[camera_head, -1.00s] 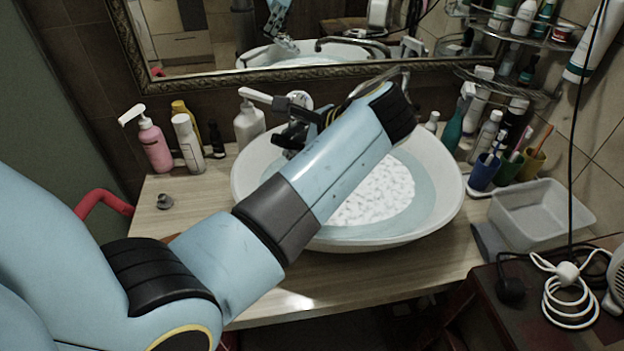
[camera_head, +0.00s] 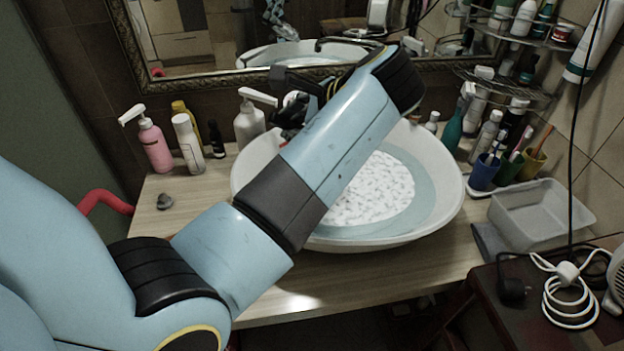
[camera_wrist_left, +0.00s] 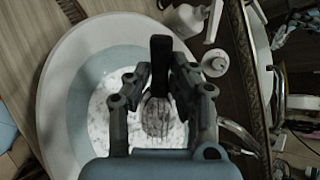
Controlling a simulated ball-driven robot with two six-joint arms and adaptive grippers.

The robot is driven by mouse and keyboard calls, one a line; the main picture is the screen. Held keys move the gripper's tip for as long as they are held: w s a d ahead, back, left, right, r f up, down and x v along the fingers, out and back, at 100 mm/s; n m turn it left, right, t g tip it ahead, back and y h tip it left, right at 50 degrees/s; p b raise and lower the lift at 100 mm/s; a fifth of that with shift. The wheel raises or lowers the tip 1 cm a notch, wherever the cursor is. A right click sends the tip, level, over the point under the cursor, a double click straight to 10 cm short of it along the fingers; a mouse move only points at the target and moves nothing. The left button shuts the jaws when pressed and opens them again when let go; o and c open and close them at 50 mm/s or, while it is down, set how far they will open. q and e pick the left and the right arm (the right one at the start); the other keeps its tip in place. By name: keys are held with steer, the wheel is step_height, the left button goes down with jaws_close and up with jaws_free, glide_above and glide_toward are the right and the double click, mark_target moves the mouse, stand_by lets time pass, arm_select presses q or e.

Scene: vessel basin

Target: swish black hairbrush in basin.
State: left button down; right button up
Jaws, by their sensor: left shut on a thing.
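The black hairbrush (camera_wrist_left: 160,58) shows in the left wrist view, its dark handle pointing up the picture and its bristled head between the fingers. My left gripper (camera_wrist_left: 160,72) is shut on it. In the head view my left gripper (camera_head: 300,100) is mostly hidden behind my own forearm, above the back left of the basin; I cannot make out the brush clearly there. The white basin (camera_head: 449,195) holds pale water with a white speckled patch (camera_head: 378,190) in the middle. The brush appears above the water; its exact height is unclear. My right gripper is out of view.
A pink pump bottle (camera_head: 154,146), a white bottle (camera_head: 187,145) and a white pump bottle (camera_head: 249,122) stand left of the basin. Cups with toothbrushes (camera_head: 484,172) and a clear tray (camera_head: 540,218) stand right. A framed mirror (camera_head: 215,75) is behind.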

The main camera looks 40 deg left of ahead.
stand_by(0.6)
arm_select(q)
steer(key=shift+r, duration=1.55)
steer(key=shift+w+d, duration=0.1)
